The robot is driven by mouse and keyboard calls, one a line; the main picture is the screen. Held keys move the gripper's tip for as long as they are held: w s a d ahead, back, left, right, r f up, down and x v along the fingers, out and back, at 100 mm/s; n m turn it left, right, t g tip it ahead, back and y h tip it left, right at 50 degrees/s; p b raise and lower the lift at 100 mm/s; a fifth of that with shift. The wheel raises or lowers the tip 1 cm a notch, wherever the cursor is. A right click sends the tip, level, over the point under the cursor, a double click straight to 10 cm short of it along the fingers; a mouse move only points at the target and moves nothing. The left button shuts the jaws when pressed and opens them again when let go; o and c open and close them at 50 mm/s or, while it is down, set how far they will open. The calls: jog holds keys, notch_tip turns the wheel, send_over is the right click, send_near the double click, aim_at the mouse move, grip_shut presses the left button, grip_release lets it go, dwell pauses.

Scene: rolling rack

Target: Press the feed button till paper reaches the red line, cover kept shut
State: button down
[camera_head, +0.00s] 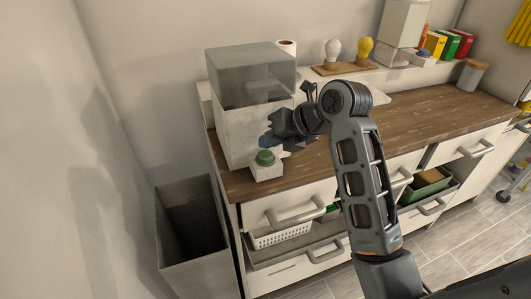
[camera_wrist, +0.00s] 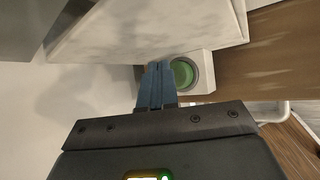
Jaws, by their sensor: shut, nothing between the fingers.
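A pale marbled dispenser (camera_head: 233,135) stands at the left end of the wooden counter, with a see-through grey cover (camera_head: 250,75) on top that looks shut. A round green button (camera_head: 265,157) sits on a small white block (camera_head: 267,172) at its front. The wrist view also shows the button (camera_wrist: 184,73) in its grey ring. My gripper (camera_head: 265,142) is shut and empty, with its blue fingertips just above the button in the head view. In the wrist view the fingertips (camera_wrist: 158,66) are left of the button's middle, and no contact is visible. I see no paper strip or red line.
An open grey bin (camera_head: 175,257) stands on the floor left of the counter. A white roll (camera_head: 287,47) and two bulbs on a wooden board (camera_head: 345,69) are behind. Drawers below are partly open. The wooden counter (camera_head: 430,107) is mostly clear to the right.

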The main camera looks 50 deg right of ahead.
aim_at(269, 155)
jog(key=shift+f, duration=0.15)
dwell(0.3)
jog(key=shift+f+b, duration=0.3)
jog(key=shift+b, duration=0.2)
jog(key=shift+f+b, duration=0.4)
dwell(0.5)
jog(key=shift+r, duration=0.1)
jog(key=shift+r+p, duration=0.55)
jog(key=shift+r, duration=0.2)
jog(key=shift+r+p, duration=1.85)
jog(key=shift+r, duration=0.7)
jog(key=shift+f, duration=0.1)
